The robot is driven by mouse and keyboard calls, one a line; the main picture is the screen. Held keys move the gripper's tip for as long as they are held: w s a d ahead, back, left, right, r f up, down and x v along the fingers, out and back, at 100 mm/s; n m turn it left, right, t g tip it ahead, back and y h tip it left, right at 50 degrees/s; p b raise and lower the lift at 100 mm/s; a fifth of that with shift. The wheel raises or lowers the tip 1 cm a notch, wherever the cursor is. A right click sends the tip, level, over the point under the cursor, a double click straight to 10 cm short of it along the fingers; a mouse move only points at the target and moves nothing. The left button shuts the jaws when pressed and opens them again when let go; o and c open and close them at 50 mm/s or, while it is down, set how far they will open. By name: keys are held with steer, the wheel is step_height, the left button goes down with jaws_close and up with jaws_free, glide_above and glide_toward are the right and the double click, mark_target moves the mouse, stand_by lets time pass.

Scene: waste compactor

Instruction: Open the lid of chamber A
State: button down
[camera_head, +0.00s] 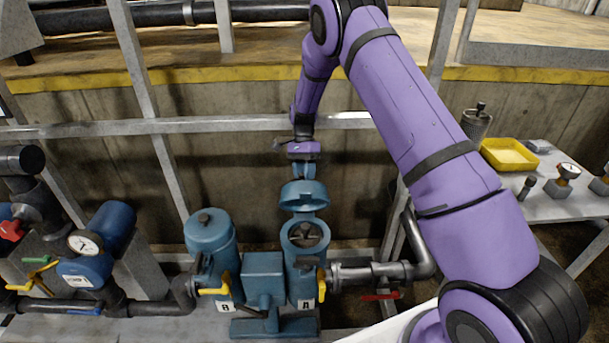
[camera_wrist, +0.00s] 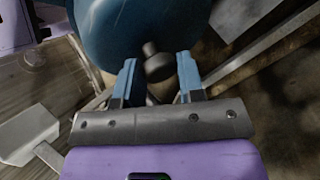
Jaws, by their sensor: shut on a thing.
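Chamber A (camera_head: 305,265) is the right one of two blue upright vessels, with a label at its foot. Its round mouth is uncovered and shows a dark spoked part inside. Its blue lid (camera_head: 304,196) stands raised and tilted above and behind the mouth. My gripper (camera_head: 304,172) is above the lid, shut on the lid's dark knob. In the wrist view the knob (camera_wrist: 158,62) is between my two blue fingers (camera_wrist: 157,80), with the lid's curved blue surface (camera_wrist: 140,25) behind it. The lid's hinge is not clearly visible.
Chamber B (camera_head: 210,245), left of chamber A, has its lid on. Yellow-handled valves (camera_head: 321,285) and pipes (camera_head: 375,273) flank the vessels. A grey rail (camera_head: 230,124) crosses behind. A side table with a yellow tray (camera_head: 510,154) stands at right.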

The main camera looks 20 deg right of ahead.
steer(key=shift+w+f, duration=0.2)
steer(key=shift+w, duration=0.25)
steer(key=c, duration=0.7)
jaws_free()
steer(key=shift+a+f, duration=0.1)
steer(key=shift+c, duration=0.2)
steer(key=shift+r, duration=0.2)
